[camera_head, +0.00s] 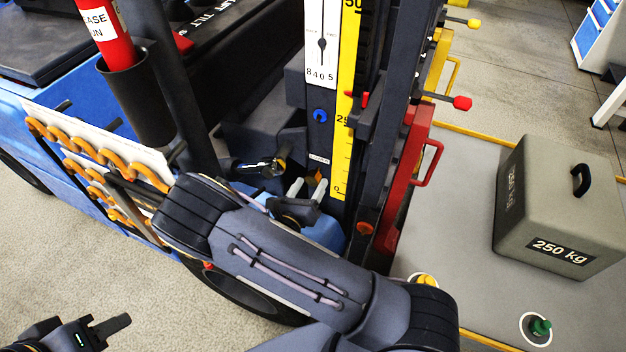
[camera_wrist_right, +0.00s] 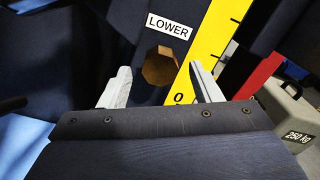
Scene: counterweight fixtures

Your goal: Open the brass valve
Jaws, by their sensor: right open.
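The brass valve (camera_wrist_right: 160,67) is a faceted brown-gold knob on the dark mast panel, just below a white LOWER label (camera_wrist_right: 170,26). In the head view the valve (camera_head: 319,174) is small and partly hidden behind my right gripper (camera_head: 307,188). My right gripper is open, its two pale fingers spread in the right wrist view (camera_wrist_right: 160,72). The knob shows between and beyond the fingertips, with a gap on each side. I cannot tell how far off it is. My left gripper (camera_head: 114,328) is at the lower left of the head view, partly cut off, far from the valve.
A yellow scale (camera_head: 346,120) runs up the mast beside the valve. A blue knob (camera_head: 320,116) is above it, and a red handled frame (camera_head: 415,170) to the right. A grey 250 kg block (camera_head: 570,210) stands on the platform. Orange hooks (camera_head: 90,145) hang at left.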

